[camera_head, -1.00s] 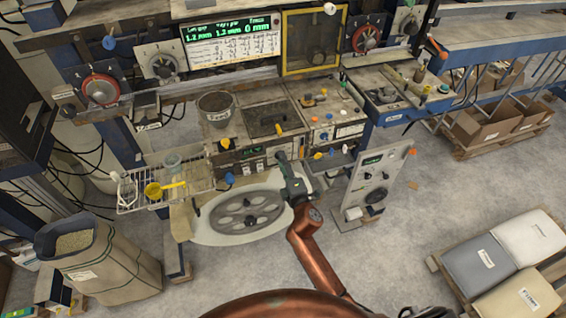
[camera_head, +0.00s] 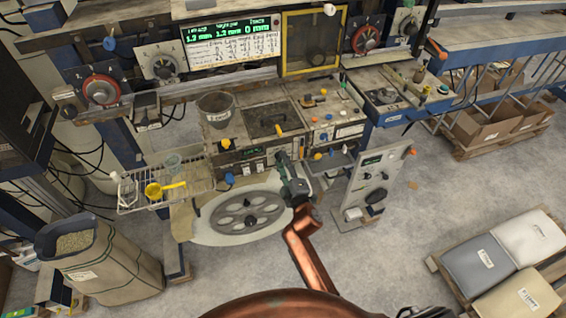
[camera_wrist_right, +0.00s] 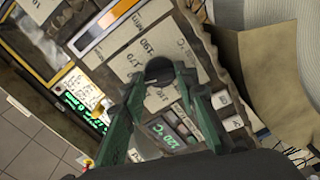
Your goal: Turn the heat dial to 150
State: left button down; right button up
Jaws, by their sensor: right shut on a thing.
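The heat dial (camera_wrist_right: 158,69) is a dark round knob on a pale panel with temperature labels in the right wrist view. Labels reading 170 and 190 stand beside it; the dial's pointer is too small to tell. A green display (camera_wrist_right: 168,133) below it reads about 120 °C. My right gripper (camera_wrist_right: 159,77) is shut on the dial, one green finger on each side. In the head view my right gripper (camera_head: 283,160) is at the front of the bench machine, and it hides the dial there. My left gripper is not in view.
A wire rack (camera_head: 135,191) with a yellow scoop (camera_head: 165,187) is further left. A grey control box (camera_head: 370,182) stands close on the right. Open floor lies further right.

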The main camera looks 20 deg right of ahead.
jog(key=o, duration=1.2)
jog(key=shift+c, duration=0.2)
jog(key=s, duration=1.2)
jog(key=shift+d, duration=0.2)
jog(key=shift+f, duration=0.1)
